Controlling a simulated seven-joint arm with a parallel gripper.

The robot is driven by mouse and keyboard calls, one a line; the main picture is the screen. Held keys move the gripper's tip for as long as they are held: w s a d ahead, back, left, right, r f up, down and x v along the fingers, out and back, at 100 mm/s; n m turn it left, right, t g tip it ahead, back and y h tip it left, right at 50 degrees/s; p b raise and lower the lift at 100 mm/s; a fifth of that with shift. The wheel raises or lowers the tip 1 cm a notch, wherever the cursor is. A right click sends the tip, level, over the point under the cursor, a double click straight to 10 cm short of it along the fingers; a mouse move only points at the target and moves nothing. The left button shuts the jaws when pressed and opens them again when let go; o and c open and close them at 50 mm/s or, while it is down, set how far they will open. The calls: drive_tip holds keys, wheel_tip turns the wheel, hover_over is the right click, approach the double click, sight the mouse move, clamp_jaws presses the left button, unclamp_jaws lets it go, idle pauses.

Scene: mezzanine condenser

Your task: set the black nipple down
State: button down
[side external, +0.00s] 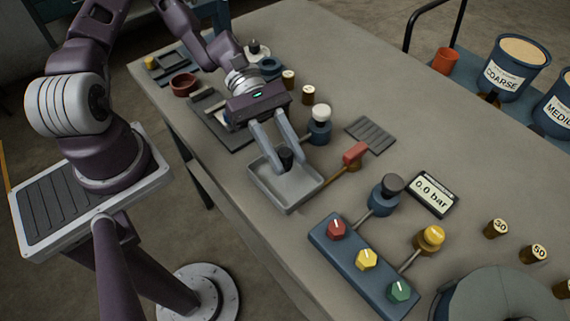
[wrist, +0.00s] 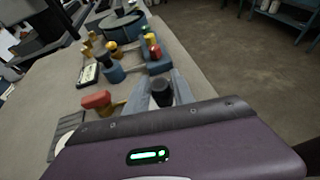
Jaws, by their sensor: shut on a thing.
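The black nipple (side external: 286,156) is a short dark cylinder between my gripper's fingertips (side external: 281,152). My gripper is shut on it, above or within the grey square tray (side external: 287,200); whether the nipple touches the tray floor I cannot tell. In the wrist view the black nipple (wrist: 161,92) stands upright between the two grey fingers (wrist: 163,98). The tray is mostly hidden in the wrist view.
The blue valve block (side external: 362,262) and a gauge reading 0.0 bar (side external: 433,194) are to the right.

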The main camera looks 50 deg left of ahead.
sight(285, 152)
wheel_tip(285, 152, up, 6)
drive_tip(key=shift+r, duration=0.15)
wheel_tip(285, 152, up, 5)
drive_tip(key=w+n+t, duration=0.4)
drive_tip(key=w+t, duration=0.1)
drive_tip(key=w, duration=1.7)
drive_tip(key=shift+n, duration=0.3)
drive_tip(key=f, duration=1.5)
drive_tip(key=shift+w, duration=0.25)
drive_tip(key=shift+f, duration=0.2)
drive_tip(key=c, duration=1.1)
unclamp_jaws()
drive_tip(key=shift+r, duration=0.1)
